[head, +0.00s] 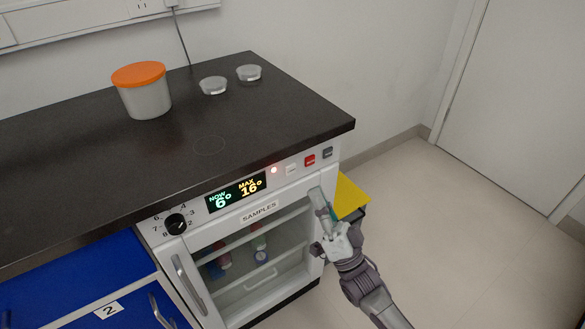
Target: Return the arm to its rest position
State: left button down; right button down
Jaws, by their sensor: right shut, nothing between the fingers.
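My right gripper (321,203) is at the right front edge of the white sample fridge (305,188), its arm coming in from the bottom right. Its fingers point up and are shut with nothing between them. It overlaps the fridge's right front edge in the picture; I cannot tell whether it touches. My left gripper is not in view.
A yellow-topped bin (350,195) stands close behind my right gripper. The dark counter (220,125) holds an orange-lidded tub (147,100) and two small dishes (213,86). Floor at right is clear.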

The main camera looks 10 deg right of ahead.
dwell(0.3)
